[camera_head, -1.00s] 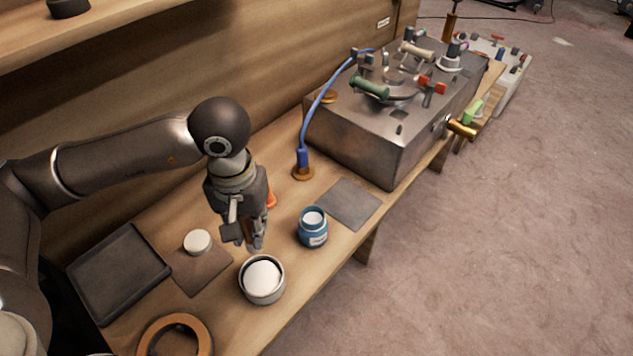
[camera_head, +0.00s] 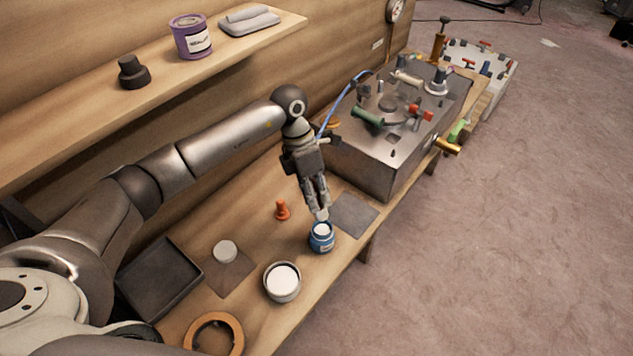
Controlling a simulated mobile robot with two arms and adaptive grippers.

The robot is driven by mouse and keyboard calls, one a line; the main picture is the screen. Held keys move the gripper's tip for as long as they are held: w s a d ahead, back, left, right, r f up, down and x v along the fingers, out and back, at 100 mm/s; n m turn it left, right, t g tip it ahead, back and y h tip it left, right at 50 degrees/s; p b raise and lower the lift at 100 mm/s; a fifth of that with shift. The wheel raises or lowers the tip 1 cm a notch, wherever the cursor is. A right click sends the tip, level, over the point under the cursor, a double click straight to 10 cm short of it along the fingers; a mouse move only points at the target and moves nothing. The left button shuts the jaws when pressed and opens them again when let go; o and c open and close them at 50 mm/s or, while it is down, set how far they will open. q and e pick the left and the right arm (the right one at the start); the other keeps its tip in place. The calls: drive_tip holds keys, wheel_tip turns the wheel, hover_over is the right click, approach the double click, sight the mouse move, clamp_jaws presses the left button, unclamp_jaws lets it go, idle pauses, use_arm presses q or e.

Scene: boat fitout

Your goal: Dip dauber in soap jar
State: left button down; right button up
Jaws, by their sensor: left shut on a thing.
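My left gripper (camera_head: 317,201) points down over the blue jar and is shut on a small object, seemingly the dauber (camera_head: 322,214). Only its pale tip shows below the fingers; the rest is hidden between them. The tip is right at the jar's mouth; I cannot tell whether it is inside or just above. The blue jar (camera_head: 321,243), likely the soap jar, stands upright and open on the bench, with a white label and pale contents. My right gripper is not in view.
An open pale can (camera_head: 283,281) with white contents, a white lid (camera_head: 225,251) on a brown mat, a black tray (camera_head: 160,280) and an orange cone-like piece (camera_head: 282,210) lie nearby. A grey mat (camera_head: 354,215) and large metal box (camera_head: 375,165) are to the right.

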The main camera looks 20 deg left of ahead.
use_arm(q)
drive_tip(key=shift+w+f+n, duration=0.1)
drive_tip(key=shift+w+n, duration=0.1)
drive_tip(key=shift+n, duration=0.4)
drive_tip(key=shift+f, duration=0.2)
drive_tip(key=shift+f+b, duration=1.65)
drive_tip(key=shift+f, duration=1.15)
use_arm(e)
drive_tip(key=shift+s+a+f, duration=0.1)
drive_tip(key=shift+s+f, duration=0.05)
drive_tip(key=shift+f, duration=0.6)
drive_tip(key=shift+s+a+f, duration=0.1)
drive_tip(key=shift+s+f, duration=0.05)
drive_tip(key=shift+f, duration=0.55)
use_arm(q)
drive_tip(key=shift+f, duration=0.15)
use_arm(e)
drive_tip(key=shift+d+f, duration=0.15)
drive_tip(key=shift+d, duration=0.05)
use_arm(q)
drive_tip(key=shift+f+b, duration=0.4)
drive_tip(key=shift+b, duration=0.05)
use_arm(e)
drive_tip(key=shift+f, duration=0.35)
use_arm(q)
drive_tip(key=shift+s+f, duration=0.1)
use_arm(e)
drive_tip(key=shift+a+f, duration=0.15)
